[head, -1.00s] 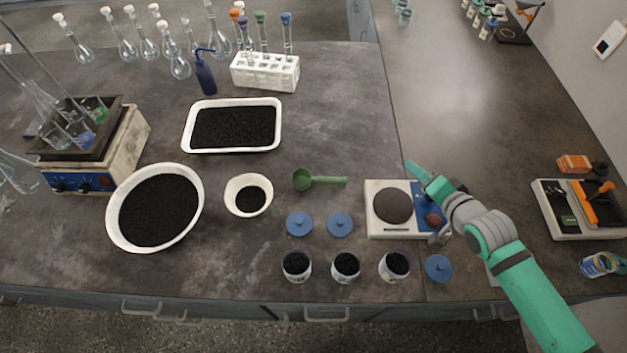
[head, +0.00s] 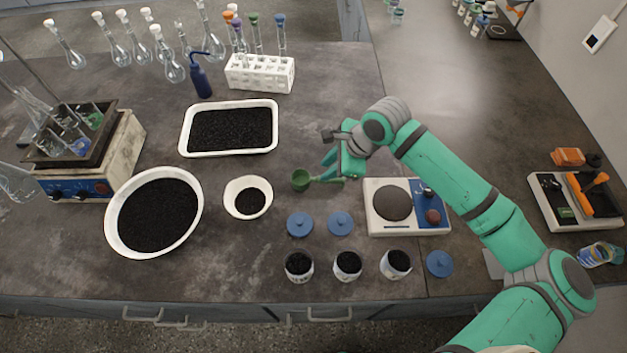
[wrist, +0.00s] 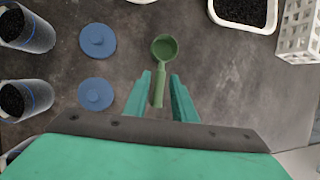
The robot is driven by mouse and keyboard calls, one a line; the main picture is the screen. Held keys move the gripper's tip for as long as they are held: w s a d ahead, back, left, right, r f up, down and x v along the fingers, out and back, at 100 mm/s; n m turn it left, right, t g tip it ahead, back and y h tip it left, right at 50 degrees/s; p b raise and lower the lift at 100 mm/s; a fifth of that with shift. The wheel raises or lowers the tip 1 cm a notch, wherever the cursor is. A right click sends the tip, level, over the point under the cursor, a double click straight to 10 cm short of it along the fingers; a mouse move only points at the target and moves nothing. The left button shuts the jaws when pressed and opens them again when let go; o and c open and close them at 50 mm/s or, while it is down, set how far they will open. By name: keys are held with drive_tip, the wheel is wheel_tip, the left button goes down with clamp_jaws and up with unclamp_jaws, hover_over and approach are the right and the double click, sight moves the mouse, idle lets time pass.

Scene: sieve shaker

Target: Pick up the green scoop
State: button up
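The green scoop (head: 302,180) lies on the dark bench, with its bowl to the left and its handle to the right in the head view. My gripper (head: 330,168) is over the handle end, and its fingers partly hide the handle there. In the wrist view the scoop (wrist: 164,50) has its bowl beyond the fingertips, and its handle runs back between the two fingers. The gripper (wrist: 160,80) is open, with a gap on each side of the handle. I cannot tell how far the fingertips are above the bench.
A white bowl (head: 233,208) of black grains stands left of the scoop. Blue lids (head: 300,224) and jars (head: 299,267) are in front, and a balance (head: 412,230) is at the right. A white tray (head: 185,146) and a tube rack (head: 260,75) stand behind.

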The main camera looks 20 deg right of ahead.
sight(317, 179)
drive_tip(key=x, duration=0.8)
drive_tip(key=shift+w+d+f, duration=0.15)
drive_tip(key=shift+w+f, duration=0.15)
drive_tip(key=shift+f, duration=0.1)
drive_tip(key=shift+c, duration=0.3)
clamp_jaws()
